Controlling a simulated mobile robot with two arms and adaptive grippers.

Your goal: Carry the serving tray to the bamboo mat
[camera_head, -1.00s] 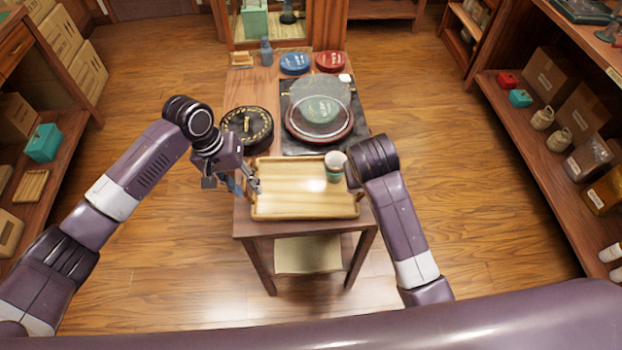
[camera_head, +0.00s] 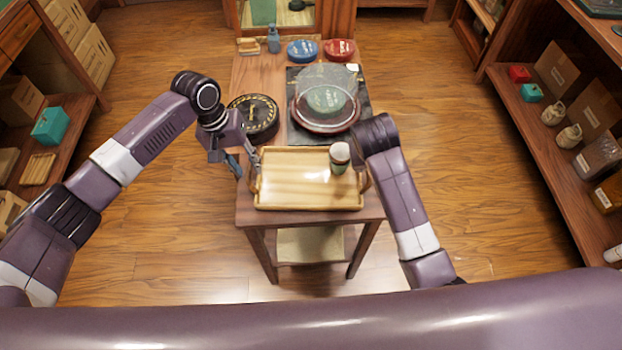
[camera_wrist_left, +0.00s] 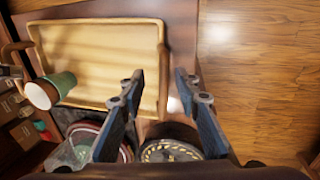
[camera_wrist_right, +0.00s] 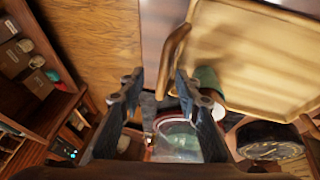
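The serving tray (camera_head: 300,195), pale wood with raised rims, lies on the near end of the wooden table. A green and white cup (camera_head: 340,158) stands on its right rear part. My left gripper (camera_head: 247,165) is at the tray's left end. In the left wrist view its fingers (camera_wrist_left: 158,85) are apart, near the tray's rim (camera_wrist_left: 162,60). In the right wrist view my right gripper (camera_wrist_right: 158,85) has its fingers apart, with the tray's right handle (camera_wrist_right: 175,55) by the gap. In the head view my arm hides the right fingers. I cannot identify the bamboo mat.
Behind the tray are a black round tin (camera_head: 254,118) and a glass-covered dish (camera_head: 325,105) on a dark slab. Blue (camera_head: 303,50) and red (camera_head: 339,49) tins stand at the back. Shelves (camera_head: 555,150) line both sides, with open floor between.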

